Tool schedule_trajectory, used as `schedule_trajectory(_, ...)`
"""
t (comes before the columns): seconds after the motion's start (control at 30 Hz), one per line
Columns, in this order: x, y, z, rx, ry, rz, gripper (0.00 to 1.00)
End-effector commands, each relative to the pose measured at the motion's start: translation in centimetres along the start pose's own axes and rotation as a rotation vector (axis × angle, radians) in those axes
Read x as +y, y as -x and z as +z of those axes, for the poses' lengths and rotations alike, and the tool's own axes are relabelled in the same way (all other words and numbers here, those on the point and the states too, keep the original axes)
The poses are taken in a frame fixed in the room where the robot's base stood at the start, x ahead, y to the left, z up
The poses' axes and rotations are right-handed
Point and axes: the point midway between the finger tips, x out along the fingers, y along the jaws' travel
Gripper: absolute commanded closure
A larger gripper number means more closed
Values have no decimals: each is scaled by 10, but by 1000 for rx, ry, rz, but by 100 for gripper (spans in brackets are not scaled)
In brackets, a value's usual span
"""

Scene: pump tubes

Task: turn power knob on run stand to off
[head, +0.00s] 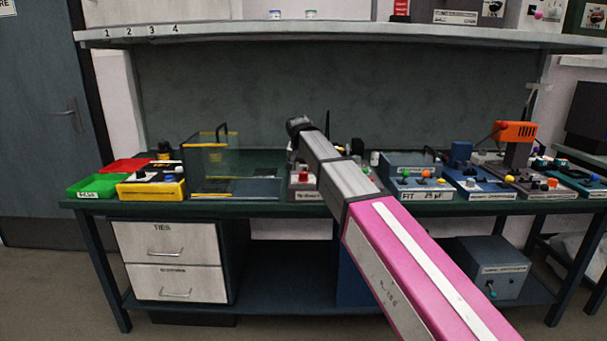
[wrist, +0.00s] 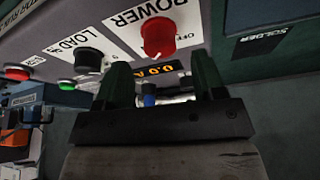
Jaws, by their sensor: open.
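The red power knob (wrist: 158,37) is on a pale panel (wrist: 110,40) in the wrist view, under the word POWER. An OFF mark stands right beside it; I cannot tell clearly which way the knob points. My gripper (wrist: 161,64) is open, with its two dark green fingers spread below the knob in the picture. An orange-lit display (wrist: 160,70) partly shows between the fingers. In the head view my arm hides the gripper and much of what is behind it.
A black LOAD knob (wrist: 88,60) sits left of the power knob, with red (wrist: 17,72) and green (wrist: 66,84) buttons beyond. In the head view the bench (head: 140,203) carries a clear-walled tank (head: 235,175), a yellow box (head: 150,190) and several control boxes. A shelf (head: 340,36) runs above.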

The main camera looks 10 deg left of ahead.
Motion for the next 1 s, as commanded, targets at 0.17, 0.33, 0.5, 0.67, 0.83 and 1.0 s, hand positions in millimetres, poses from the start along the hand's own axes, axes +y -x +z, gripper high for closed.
schedule_trajectory(0.17, 0, -25, 0, -1, 0, 0, 37)
schedule_trajectory(0.33, 0, -36, 0, 0, 0, 0, 37)
schedule_trajectory(0.5, 0, -38, 0, 0, 0, -1, 37)
schedule_trajectory(0.67, 0, -38, 0, 0, 0, -1, 40)
schedule_trajectory(0.83, 0, -38, 0, 0, 0, -1, 86)
schedule_trajectory(1.0, 0, -38, 0, 0, 3, -2, 86)
